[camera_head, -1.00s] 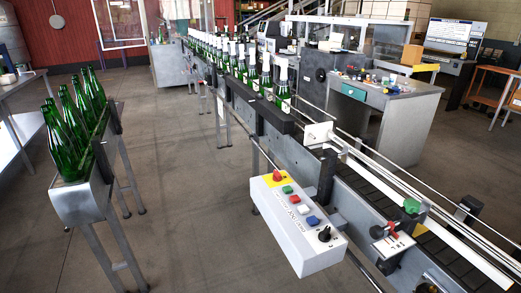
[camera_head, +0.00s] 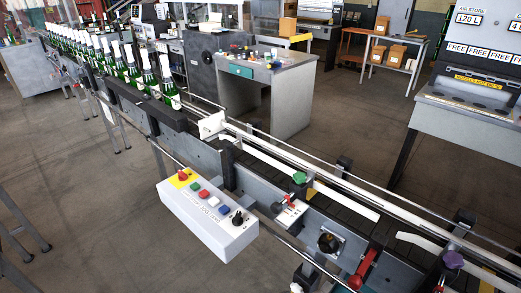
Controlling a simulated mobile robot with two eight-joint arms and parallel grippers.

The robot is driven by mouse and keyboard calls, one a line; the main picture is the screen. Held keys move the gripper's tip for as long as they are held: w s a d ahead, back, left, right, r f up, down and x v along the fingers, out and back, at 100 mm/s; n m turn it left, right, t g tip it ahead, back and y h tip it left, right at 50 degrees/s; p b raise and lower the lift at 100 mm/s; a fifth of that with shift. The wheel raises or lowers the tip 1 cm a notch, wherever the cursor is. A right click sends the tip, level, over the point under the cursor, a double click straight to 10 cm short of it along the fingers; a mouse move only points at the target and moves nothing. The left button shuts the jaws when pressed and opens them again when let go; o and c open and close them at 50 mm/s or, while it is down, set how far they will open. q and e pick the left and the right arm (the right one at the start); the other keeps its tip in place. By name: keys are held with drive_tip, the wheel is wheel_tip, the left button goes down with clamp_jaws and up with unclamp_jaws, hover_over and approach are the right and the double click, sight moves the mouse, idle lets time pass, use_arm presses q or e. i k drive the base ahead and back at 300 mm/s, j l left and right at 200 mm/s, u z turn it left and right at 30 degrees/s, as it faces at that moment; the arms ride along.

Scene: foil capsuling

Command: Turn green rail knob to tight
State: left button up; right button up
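The green rail knob (camera_head: 299,178) sits on top of a post at the conveyor's (camera_head: 352,217) near guide rail, right of the picture's middle. Its setting cannot be read at this size. Below it is a small white plate with a red lever (camera_head: 290,201). A purple knob (camera_head: 453,259) stands farther right along the rail. Neither of my grippers shows in the view.
A white control box (camera_head: 208,218) with coloured buttons juts out in front of the conveyor. A black dial (camera_head: 328,242) and a red handle (camera_head: 364,268) are on the near side. Green bottles with white tops (camera_head: 128,67) line the far left belt. Open floor lies at lower left.

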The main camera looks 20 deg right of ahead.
sight(300, 177)
drive_tip(key=z, duration=1.25)
